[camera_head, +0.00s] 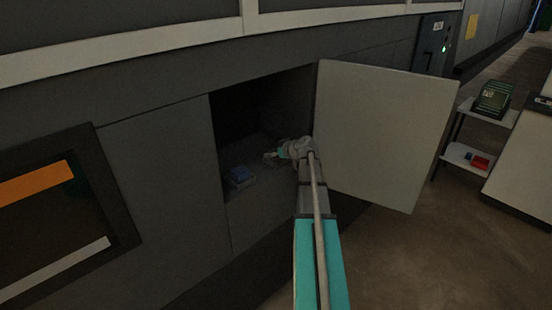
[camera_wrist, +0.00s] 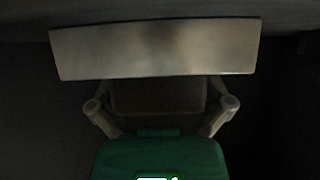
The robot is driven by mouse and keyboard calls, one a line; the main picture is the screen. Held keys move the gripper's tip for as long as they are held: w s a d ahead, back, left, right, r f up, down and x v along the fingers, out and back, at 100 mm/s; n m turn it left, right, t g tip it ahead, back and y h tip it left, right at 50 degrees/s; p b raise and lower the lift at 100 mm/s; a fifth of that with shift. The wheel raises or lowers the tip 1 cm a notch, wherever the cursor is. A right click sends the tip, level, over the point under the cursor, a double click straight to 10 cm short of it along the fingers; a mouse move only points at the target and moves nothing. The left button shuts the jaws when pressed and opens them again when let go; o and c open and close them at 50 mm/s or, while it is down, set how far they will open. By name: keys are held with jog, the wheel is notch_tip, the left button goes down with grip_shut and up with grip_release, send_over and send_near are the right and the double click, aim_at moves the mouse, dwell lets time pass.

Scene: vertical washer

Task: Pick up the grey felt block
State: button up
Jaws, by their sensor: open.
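My gripper (camera_head: 274,156) is inside the open compartment in the head view, small and dim there. In the wrist view its green body and spread fingers (camera_wrist: 160,92) point at a wide pale grey slab (camera_wrist: 155,48). The slab's colour fits the grey felt block, but I cannot tell for certain that it is that block. It spans the upper part of the wrist view, just beyond the fingers. I cannot tell whether the fingers touch it. A dark shape lies between the finger links, too dim to name. In the head view I cannot clearly make out the felt block.
A blue block (camera_head: 240,176) sits on the compartment floor, left of my gripper. The open door (camera_head: 385,130) stands close to the right of my arm. The compartment's interior (camera_head: 235,115) is dark. A small shelf cart (camera_head: 460,155) stands at the far right.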

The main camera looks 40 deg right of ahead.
jog(key=c, duration=0.8)
jog(key=shift+c, duration=0.2)
jog(key=shift+r, duration=0.25)
notch_tip(320, 180, up, 2)
jog(key=p, duration=0.2)
jog(key=shift+r+p, duration=0.2)
jog(key=shift+p, duration=0.2)
jog(key=shift+w+d+r+p+v, duration=0.3)
jog(key=shift+d+p+v, duration=0.25)
jog(key=shift+p+v, duration=1.7)
jog(key=shift+w+d+r+p+v, duration=0.15)
jog(key=shift+d+r+p+v, duration=0.65)
jog(key=shift+v, duration=2.55)
jog(key=shift+w+d+f+p+v, duration=0.1)
jog(key=shift+w+d+p+v, duration=0.15)
jog(key=shift+p+v, duration=2.2)
jog(key=shift+s+r+b, duration=0.15)
jog(key=shift+s+b, duration=0.15)
jog(key=shift+b, duration=0.15)
